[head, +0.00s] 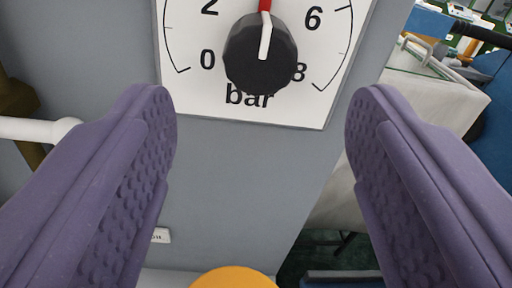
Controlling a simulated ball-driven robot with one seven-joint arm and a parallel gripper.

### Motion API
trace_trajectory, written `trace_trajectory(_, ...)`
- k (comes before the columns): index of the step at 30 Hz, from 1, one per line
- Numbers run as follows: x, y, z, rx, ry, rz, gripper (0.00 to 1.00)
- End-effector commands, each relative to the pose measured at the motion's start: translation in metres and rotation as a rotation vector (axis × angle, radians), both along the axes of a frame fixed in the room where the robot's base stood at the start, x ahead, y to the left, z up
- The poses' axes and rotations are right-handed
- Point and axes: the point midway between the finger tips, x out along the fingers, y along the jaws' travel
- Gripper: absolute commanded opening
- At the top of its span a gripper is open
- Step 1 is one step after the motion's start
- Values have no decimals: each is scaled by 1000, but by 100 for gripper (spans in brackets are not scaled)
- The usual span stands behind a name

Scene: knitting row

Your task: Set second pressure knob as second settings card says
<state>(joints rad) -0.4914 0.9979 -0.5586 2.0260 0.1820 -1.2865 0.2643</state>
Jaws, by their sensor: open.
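A black pressure knob (259,58) sits on a white dial plate (215,102) marked 0, 2, 6, 8 and "bar". The knob's white pointer line points up, in line with a red mark (264,5) at the picture's top edge, between 2 and 6. The top of the dial is cut off. My gripper (261,110) is open and empty, its purple fingers wide apart below and to either side of the knob, not touching it. No settings card can be made out. I cannot tell whether this is the second knob.
The dial is on a grey panel (240,190). A white pipe (30,129) is at left, and a yellow rounded thing (234,278) at the bottom. A pale covered table (425,110) with items stands beyond the panel at right.

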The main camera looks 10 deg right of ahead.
Motion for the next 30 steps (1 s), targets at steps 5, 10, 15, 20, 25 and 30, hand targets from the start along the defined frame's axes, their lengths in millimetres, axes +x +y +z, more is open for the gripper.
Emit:
trace_trajectory(5, 21, 0, -2, -6, -8, 6, 65)
trace_trajectory(10, 52, 0, -2, -5, -8, 6, 65)
trace_trajectory(15, 71, -2, -2, -5, -6, 5, 65)
trace_trajectory(20, 76, -2, -2, -4, -5, 4, 65)
trace_trajectory(25, 75, -2, -1, -4, -5, 4, 61)
trace_trajectory(30, 75, -2, -1, -4, -5, 5, 22)
